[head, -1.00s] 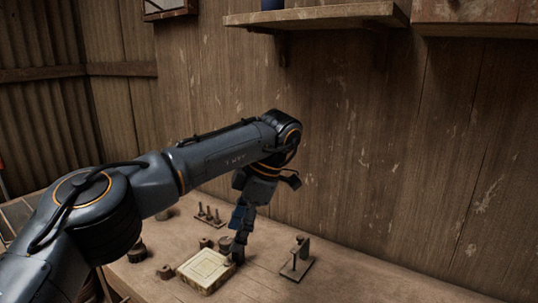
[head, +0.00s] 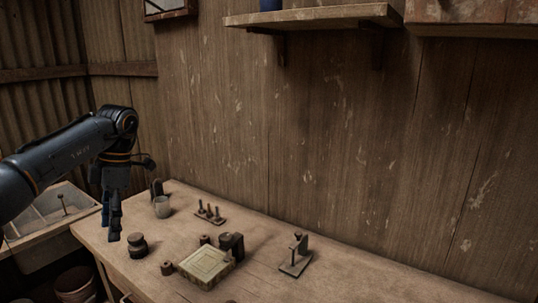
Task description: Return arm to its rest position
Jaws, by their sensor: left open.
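My left gripper (head: 111,222) hangs fingers down at the left of the head view, by the left end of the workbench (head: 330,288). It is open, and nothing shows between its fingers. Its arm comes in from the left edge. A square pale tile or press plate (head: 205,266) lies on the bench, with small dark blocks around it, one a larger dark block (head: 232,245) at its back right corner. My right gripper does not show.
A dark jar (head: 137,246), a glass cup (head: 162,207), a rack of pegs (head: 210,214) and a small upright stand (head: 297,256) are on the bench. A sink (head: 45,216) is at the left. A wall shelf (head: 310,16) hangs above. The bench's right part is clear.

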